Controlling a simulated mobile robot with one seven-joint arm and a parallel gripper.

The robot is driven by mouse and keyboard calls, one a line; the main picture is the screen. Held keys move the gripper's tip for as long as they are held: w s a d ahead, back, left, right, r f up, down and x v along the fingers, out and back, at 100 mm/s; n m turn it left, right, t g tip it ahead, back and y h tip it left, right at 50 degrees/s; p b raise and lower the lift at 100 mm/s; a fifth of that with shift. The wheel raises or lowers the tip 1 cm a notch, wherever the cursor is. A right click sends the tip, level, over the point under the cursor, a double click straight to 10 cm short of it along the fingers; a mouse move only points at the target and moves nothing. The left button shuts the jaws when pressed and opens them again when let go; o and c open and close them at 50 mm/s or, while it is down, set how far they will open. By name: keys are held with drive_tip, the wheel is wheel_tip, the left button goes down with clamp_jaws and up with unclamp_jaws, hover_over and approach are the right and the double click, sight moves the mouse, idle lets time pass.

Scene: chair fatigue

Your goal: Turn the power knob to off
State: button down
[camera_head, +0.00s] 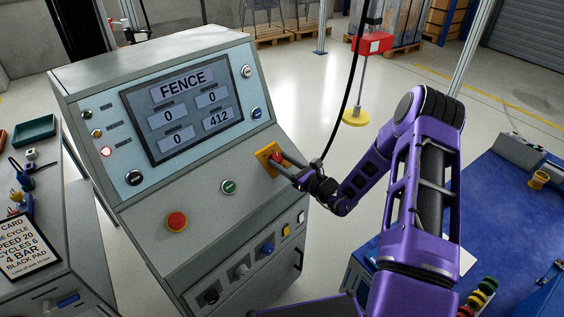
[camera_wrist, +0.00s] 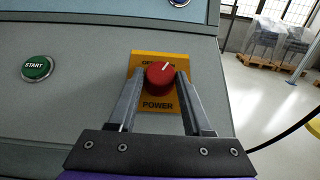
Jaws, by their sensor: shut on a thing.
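The power knob (camera_wrist: 160,76) is red with a white pointer line. It sits on a yellow plate marked POWER on the grey control panel. In the wrist view the pointer leans to the upper right; the plate's upper lettering is partly hidden by the knob. My gripper (camera_wrist: 160,84) is shut on the knob, one finger on each side. In the head view my gripper (camera_head: 278,162) reaches in from the right, and the knob (camera_head: 276,157) shows between its fingers, with the yellow plate (camera_head: 264,153) around it.
On the console (camera_head: 200,215) are a green START button (camera_head: 229,187) and a red mushroom button (camera_head: 177,222), left of the knob. The screen (camera_head: 182,108) reads FENCE. A blue table (camera_head: 500,215) stands at the right. A black cable hangs beside my gripper.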

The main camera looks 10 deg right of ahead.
drive_tip(key=n+y+b, duration=0.1)
drive_tip(key=n+g+b, duration=0.1)
drive_tip(key=n+g+y+b, duration=0.1)
drive_tip(key=shift+w+d+f+n+y, duration=0.2)
drive_tip(key=shift+d+n+y, duration=0.1)
drive_tip(key=shift+n, duration=0.1)
drive_tip(key=n+g+b, duration=0.1)
drive_tip(key=n+g+y+b, duration=0.1)
drive_tip(key=n+g, duration=0.1)
drive_tip(key=n+g+y+b, duration=0.1)
drive_tip(key=shift+w+d+n, duration=0.1)
drive_tip(key=shift+w+n, duration=0.15)
drive_tip(key=shift+n, duration=0.15)
drive_tip(key=n+g+b, duration=0.1)
drive_tip(key=n+g, duration=0.1)
drive_tip(key=n+g+y+b, duration=0.1)
drive_tip(key=n+g, duration=0.1)
drive_tip(key=shift+w+d+r+b, duration=0.1)
drive_tip(key=shift+w+r+b, duration=0.1)
drive_tip(key=shift+b, duration=0.15)
drive_tip(key=shift+w+r+n+g+b, duration=0.1)
drive_tip(key=shift+n+g+b, duration=0.2)
drive_tip(key=shift+n+g, duration=0.4)
drive_tip(key=shift+w+r+n+g+b, duration=0.1)
drive_tip(key=shift+n+g+b, duration=0.2)
drive_tip(key=shift+n+g, duration=0.4)
drive_tip(key=shift+c, duration=1.7)
unclamp_jaws()
